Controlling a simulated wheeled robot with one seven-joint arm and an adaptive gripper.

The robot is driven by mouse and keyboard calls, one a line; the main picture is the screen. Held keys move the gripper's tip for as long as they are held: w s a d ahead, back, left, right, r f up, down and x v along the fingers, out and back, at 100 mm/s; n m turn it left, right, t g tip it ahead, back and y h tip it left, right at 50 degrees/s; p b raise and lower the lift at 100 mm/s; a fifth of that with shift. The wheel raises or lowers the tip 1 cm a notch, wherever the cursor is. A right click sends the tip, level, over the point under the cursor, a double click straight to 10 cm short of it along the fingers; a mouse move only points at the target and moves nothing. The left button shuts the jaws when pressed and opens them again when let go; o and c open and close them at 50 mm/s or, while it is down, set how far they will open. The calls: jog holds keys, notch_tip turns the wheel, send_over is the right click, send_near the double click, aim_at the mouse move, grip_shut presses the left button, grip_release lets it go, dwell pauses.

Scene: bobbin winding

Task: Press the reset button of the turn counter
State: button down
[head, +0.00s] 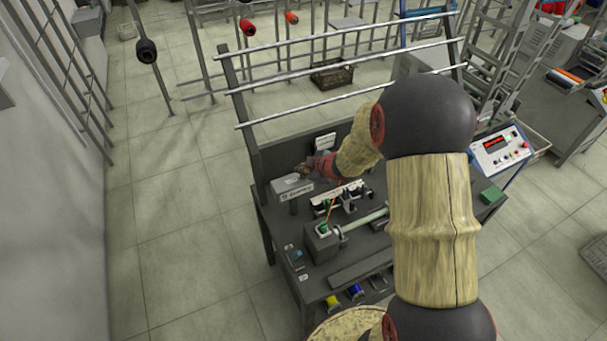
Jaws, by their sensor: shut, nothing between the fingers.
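The turn counter appears to be the light grey box (291,188) at the back left of the dark workbench, with a small marked strip on its front face. Its reset button is too small to make out. My gripper (302,170) is shut and empty, just above the back top edge of this box. I cannot tell whether the fingertips touch the box. My arm comes in from the right and hides part of the bench behind it.
The dark bench (258,212) carries a winding device with a pale shaft (365,219) in front of the counter. Metal rods (300,110) cross behind the bench. A white control box with a red display (497,143) stands at right. Floor at left is clear.

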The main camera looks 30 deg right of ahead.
aim_at(302, 176)
jog(key=shift+f, duration=0.25)
jog(key=shift+r, duration=0.15)
dwell(0.3)
jog(key=shift+r+p, duration=0.8)
jog(key=shift+p, duration=0.1)
jog(key=shift+r, duration=0.1)
notch_tip(302, 176, up, 5)
jog(key=p, duration=0.5)
jog(key=shift+d, duration=0.1)
